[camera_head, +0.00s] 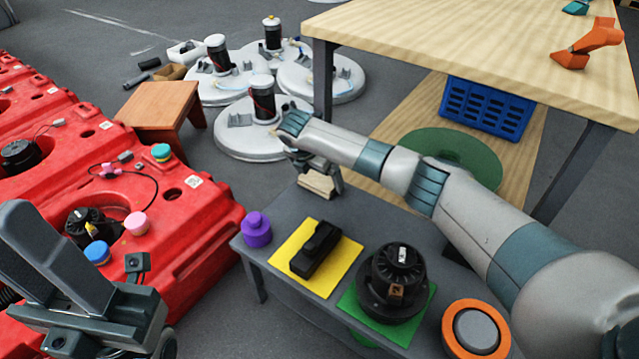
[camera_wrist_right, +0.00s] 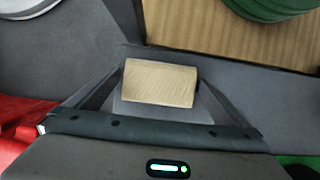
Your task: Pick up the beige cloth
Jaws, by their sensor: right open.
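The beige cloth (camera_head: 316,185) is a small folded block on the far end of the low grey table (camera_head: 235,243). It also shows in the right wrist view (camera_wrist_right: 160,82), centred between the fingers. My right gripper (camera_head: 319,174) is open over the cloth, with one finger on each side of it and visible gaps. In the head view the gripper partly hides the cloth. My left gripper (camera_head: 75,255) is at the lower left, over the red tanks and away from the cloth; its jaw opening is unclear.
The grey table also holds a purple knob (camera_head: 257,229), a black part on a yellow mat (camera_head: 342,262), a black motor (camera_head: 391,283) on a green mat and an orange-grey disc (camera_head: 477,332). A wooden workbench (camera_head: 470,50) stands behind. Red tanks (camera_head: 195,215) lie left.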

